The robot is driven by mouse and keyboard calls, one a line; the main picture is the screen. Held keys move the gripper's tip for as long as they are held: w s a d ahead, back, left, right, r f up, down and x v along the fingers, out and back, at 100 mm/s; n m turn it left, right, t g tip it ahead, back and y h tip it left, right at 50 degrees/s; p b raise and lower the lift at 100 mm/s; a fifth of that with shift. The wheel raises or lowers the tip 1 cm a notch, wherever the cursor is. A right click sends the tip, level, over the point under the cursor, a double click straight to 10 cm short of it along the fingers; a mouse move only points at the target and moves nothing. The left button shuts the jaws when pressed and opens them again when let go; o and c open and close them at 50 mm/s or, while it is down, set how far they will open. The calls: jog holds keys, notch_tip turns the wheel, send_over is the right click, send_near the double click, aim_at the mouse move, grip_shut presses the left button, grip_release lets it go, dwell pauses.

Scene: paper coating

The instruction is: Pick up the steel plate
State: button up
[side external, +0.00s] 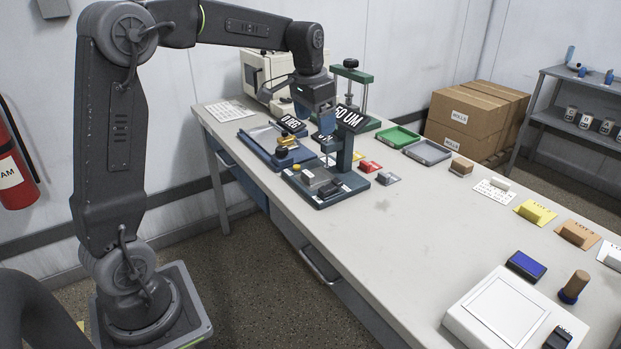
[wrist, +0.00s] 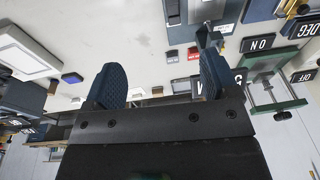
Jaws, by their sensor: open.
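My gripper (side external: 314,112) hangs fingers down above the blue gauge stands on the bench, its two fingers apart. In the wrist view my gripper (wrist: 161,68) shows two blue textured fingers with nothing held between them. I cannot tell for sure which piece is the steel plate. A small grey plate with a dark block on it (side external: 387,178) lies on the bench just right of the "50 UM" gauge (side external: 325,187), beside a red one (side external: 369,166) and a yellow one. My gripper is apart from these. The gauge partly hides behind its own display.
A blue tray stand (side external: 275,145) and a green press (side external: 357,92) stand near my gripper. Green (side external: 397,137) and grey (side external: 427,152) trays lie farther right. A white scale (side external: 510,306) sits at the front right. The middle of the bench is clear.

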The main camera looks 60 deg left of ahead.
jog(key=g, duration=0.2)
send_over(306, 174)
notch_tip(306, 174, down, 10)
jog(key=shift+h, duration=0.3)
jog(key=f, duration=0.7)
jog(key=shift+w+d+f, duration=0.1)
jog(key=shift+w+f, duration=0.2)
jog(key=shift+f, duration=0.05)
jog(key=shift+s+f, duration=0.2)
jog(key=shift+f, duration=1.3)
jog(key=shift+s+f, duration=0.15)
jog(key=shift+f, duration=1.35)
jog(key=shift+r, duration=0.1)
jog(key=c, duration=1.1)
